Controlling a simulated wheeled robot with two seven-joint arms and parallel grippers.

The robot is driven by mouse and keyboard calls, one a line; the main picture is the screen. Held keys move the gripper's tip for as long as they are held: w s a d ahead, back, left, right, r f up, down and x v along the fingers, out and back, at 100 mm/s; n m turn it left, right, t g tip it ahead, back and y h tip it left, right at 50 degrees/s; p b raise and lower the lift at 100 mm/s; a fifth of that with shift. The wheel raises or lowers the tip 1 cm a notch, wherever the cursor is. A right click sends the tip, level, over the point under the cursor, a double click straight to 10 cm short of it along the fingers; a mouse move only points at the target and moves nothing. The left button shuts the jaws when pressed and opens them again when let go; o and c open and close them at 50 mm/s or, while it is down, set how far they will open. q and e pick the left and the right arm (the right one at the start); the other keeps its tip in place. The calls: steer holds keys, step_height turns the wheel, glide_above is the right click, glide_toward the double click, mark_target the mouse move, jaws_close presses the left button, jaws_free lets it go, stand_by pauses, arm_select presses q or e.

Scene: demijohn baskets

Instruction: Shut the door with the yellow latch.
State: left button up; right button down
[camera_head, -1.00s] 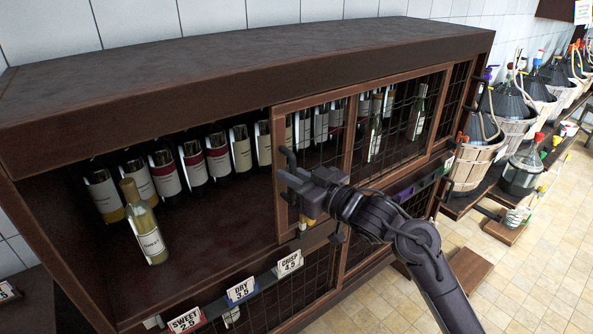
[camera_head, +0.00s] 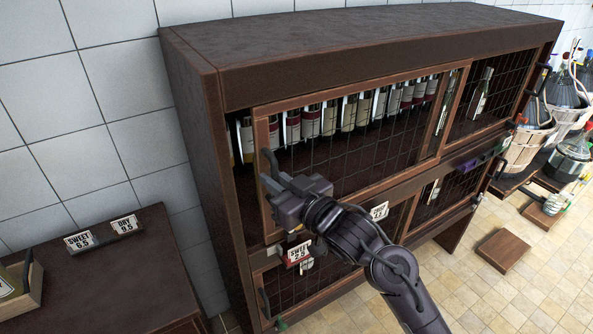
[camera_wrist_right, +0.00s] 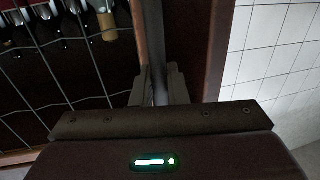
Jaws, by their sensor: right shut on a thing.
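My right gripper (camera_head: 268,180) is at the door's left edge, shut on the upright door handle (camera_head: 269,162). In the right wrist view the fingers (camera_wrist_right: 160,82) close around the dark handle bar, beside the mesh. I cannot make out a yellow latch; my gripper and wrist cover part of the door's lower left corner. My left gripper is out of view.
Bottles (camera_head: 330,117) stand in a row behind the mesh. A side table (camera_head: 120,280) stands at left. Demijohn baskets (camera_head: 525,147) and a low wooden block (camera_head: 502,250) are at right.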

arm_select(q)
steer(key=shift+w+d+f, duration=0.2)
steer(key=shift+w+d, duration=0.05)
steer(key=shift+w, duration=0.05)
arm_select(e)
steer(key=s+a, duration=0.1)
steer(key=a, duration=0.1)
steer(key=s+a, duration=0.2)
steer(key=c, duration=1.5)
jaws_free()
steer(key=shift+w+d, duration=0.1)
steer(key=shift+w, duration=0.05)
arm_select(q)
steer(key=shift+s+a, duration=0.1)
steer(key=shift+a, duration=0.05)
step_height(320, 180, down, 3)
steer(key=b, duration=0.3)
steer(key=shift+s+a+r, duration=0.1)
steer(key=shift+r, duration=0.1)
arm_select(e)
steer(key=v, duration=0.8)
